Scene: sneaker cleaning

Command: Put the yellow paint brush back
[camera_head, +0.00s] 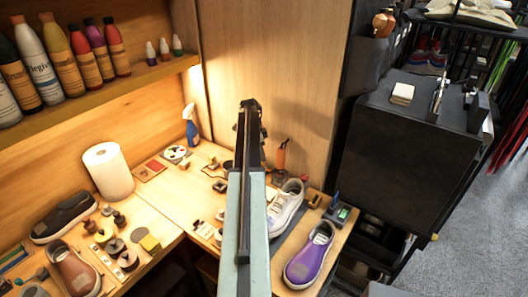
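My gripper (248,106) is the dark end of my arm, raised in the middle of the view in front of the wooden back panel. It is seen nearly end-on along the arm, so I cannot tell whether it is open or shut, or whether it holds anything. I cannot make out a yellow paint brush. Brown-orange handles (382,22) stand in a dark holder (370,56) at the upper right; their kind is too small to tell. My arm hides part of the bench behind it.
The wooden bench (190,208) holds a paper towel roll (108,171), a blue spray bottle (190,125), a white sneaker (285,208), a purple shoe (309,257) and small tools. Bottles line the shelf (100,95). A dark cabinet (410,140) stands right; grey floor (470,235) lies beyond.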

